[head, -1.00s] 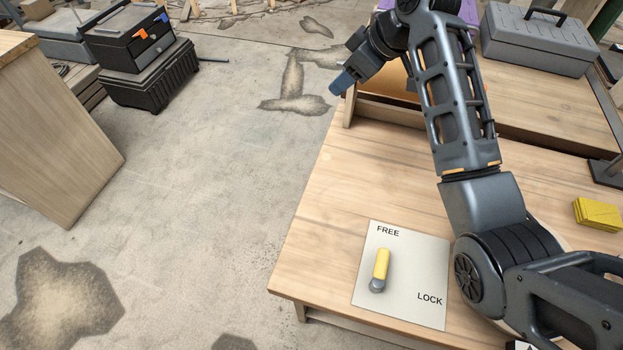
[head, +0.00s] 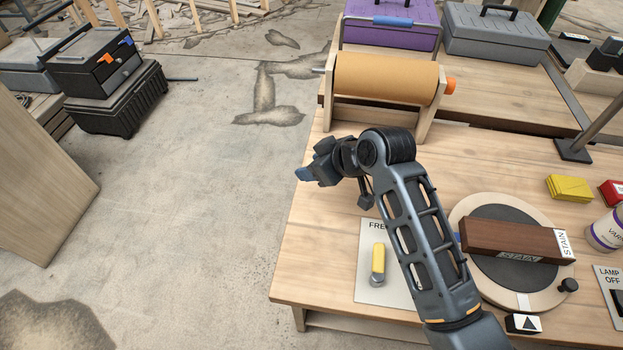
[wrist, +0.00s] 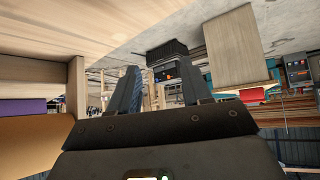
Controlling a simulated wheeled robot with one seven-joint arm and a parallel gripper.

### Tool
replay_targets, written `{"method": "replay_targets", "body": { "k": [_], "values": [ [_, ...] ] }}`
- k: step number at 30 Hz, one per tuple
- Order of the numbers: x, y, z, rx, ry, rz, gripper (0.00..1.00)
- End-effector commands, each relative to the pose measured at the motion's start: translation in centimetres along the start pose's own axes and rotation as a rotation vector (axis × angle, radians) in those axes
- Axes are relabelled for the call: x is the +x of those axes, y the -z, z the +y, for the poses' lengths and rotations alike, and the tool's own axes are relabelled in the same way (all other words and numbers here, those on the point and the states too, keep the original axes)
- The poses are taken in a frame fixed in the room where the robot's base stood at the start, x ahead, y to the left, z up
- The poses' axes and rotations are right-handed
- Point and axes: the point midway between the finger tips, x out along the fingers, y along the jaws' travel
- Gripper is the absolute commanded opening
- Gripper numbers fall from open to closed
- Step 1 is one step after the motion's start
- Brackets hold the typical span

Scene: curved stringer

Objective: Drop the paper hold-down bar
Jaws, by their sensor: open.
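The paper roll (head: 385,80) is a brown cylinder lying in a wooden stand (head: 427,120) at the far left of the bench. The paper hold-down bar (head: 392,21) is a thin grey frame with a blue sleeve, raised upright behind the roll, in front of the purple toolbox. My gripper (head: 303,174) is open and empty, left of the bench edge and nearer than the roll, pointing left. In the wrist view my two fingers (wrist: 162,72) are apart with nothing between them. The brown roll shows at the left there; I cannot make out the bar.
A FREE/LOCK panel (head: 372,288) with a yellow lever (head: 378,262) lies partly behind my arm. A turntable (head: 465,213) carries a dark wooden block (head: 500,238). A purple toolbox (head: 425,35) and a grey toolbox (head: 495,35) stand at the back.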

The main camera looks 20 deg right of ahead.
Motion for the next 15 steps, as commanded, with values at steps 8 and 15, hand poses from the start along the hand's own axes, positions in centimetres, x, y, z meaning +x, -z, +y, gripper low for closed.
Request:
{"method": "replay_targets", "body": {
  "k": [8, 15],
  "values": [
    [-0.2, -2.2, -1.1, 0.037, -0.027, 0.023, 0.48],
    [-0.2, -2.3, -1.2, 0.041, -0.031, 0.027, 0.48]
  ]
}}
